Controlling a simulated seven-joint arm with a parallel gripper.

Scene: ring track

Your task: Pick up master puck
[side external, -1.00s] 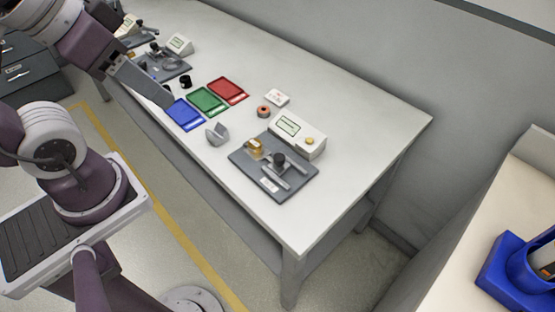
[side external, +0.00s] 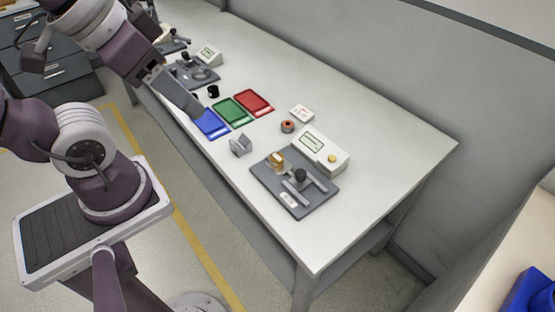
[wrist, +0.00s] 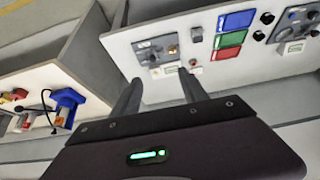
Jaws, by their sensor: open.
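A small round puck with an orange-red top (side external: 288,126), which looks like the master puck, lies on the white table beside a small white box. In the wrist view a small reddish spot (wrist: 193,62) seems to be the same puck. My gripper (side external: 195,111) is at the left, above the table's front edge and seen in front of the blue tray; the puck is well apart from it. The wrist view shows my gripper (wrist: 160,76) with two fingers spread and nothing between them.
Blue (side external: 211,123), green (side external: 232,111) and red (side external: 254,102) trays lie in a row. A grey V-shaped block (side external: 241,146), a fixture plate (side external: 268,181) and a gauge box (side external: 320,150) stand near the puck. Black pucks (side external: 213,91) are beyond the trays. The right table end is clear.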

